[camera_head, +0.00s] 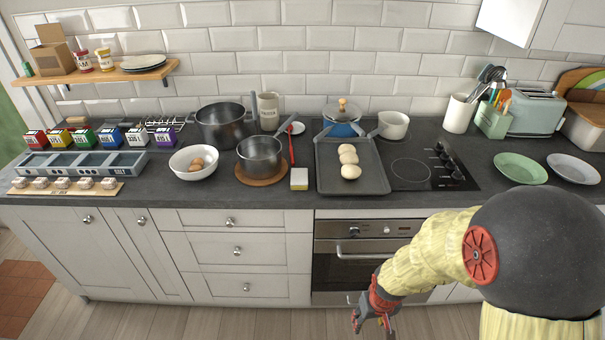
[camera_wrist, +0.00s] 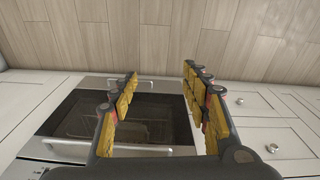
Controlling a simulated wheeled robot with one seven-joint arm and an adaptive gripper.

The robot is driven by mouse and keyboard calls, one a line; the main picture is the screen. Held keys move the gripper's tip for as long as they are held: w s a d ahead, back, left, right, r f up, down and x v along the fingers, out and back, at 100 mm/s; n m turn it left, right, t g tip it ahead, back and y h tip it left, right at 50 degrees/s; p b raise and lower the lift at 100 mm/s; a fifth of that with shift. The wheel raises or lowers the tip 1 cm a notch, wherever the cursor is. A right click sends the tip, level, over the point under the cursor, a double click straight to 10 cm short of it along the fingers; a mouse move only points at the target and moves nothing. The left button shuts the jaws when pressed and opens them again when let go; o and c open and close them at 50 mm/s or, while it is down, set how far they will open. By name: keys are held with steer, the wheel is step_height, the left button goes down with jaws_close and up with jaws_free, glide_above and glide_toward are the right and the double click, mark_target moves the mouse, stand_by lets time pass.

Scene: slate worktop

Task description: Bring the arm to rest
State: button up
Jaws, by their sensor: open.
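My gripper (camera_head: 372,319) hangs low in front of the oven (camera_head: 352,262), below the worktop edge, in the head view. In the wrist view my gripper (camera_wrist: 160,95) has its two yellow-padded fingers spread apart, with nothing between them. The oven door (camera_wrist: 150,125) and the wooden floor (camera_wrist: 150,35) show past the fingers. My arm comes in from the right of the head view and bends down to the gripper.
The slate worktop (camera_head: 440,202) holds a baking tray (camera_head: 376,184) with dough pieces, a pot (camera_head: 260,152), a white bowl (camera_head: 180,166) with eggs, and a green plate (camera_head: 520,168). White cabinets (camera_head: 235,250) flank the oven. The floor (camera_head: 200,318) in front looks clear.

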steer(key=s+r+t, duration=0.2)
steer(key=s+r, duration=0.3)
steer(key=r, duration=1.2)
steer(key=s+r+m+t, duration=0.1)
steer(key=s+r, duration=0.5)
steer(key=r, duration=1.1)
steer(key=shift+t, duration=0.7)
steer(key=shift+w, duration=0.1)
steer(key=shift+c, duration=0.5)
